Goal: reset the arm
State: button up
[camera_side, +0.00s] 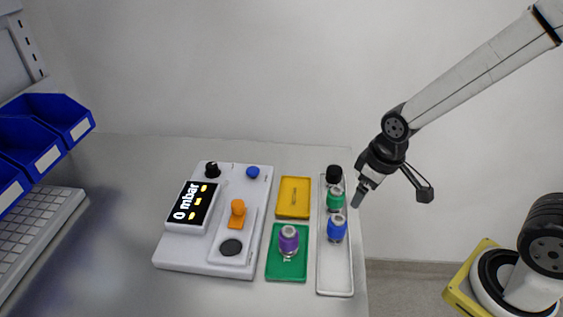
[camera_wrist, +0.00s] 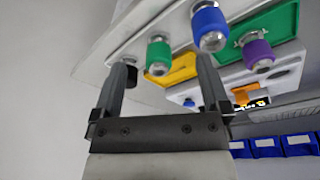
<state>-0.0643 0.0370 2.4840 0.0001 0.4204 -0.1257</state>
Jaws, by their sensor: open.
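My gripper (camera_side: 364,190) hangs in the air at the right edge of the table, beside the far part of the white tray. In the wrist view my gripper (camera_wrist: 165,75) has its two fingers spread with nothing between them. The long white tray (camera_side: 334,280) holds a black-topped piece (camera_side: 334,174), a green-collared piece (camera_side: 336,199) and a blue-collared piece (camera_side: 337,229). A purple-collared piece (camera_side: 289,241) stands on the green tray (camera_side: 286,271).
A white pressure device (camera_side: 175,255) reads "0 mbar" and carries an orange clamp (camera_side: 237,213), a blue knob (camera_side: 253,172) and a black knob (camera_side: 212,169). Blue bins (camera_side: 60,113) and a keyboard (camera_side: 35,235) are at left. The table front left is clear.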

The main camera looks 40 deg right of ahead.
jog(key=shift+s+d+f+m, duration=0.2)
jog(key=shift+s+d+m, duration=0.25)
jog(key=shift+d+m, duration=0.1)
jog(key=shift+s+d+f+m, duration=0.15)
jog(key=shift+s+d+m, duration=0.25)
jog(key=shift+m, duration=0.15)
dwell(0.4)
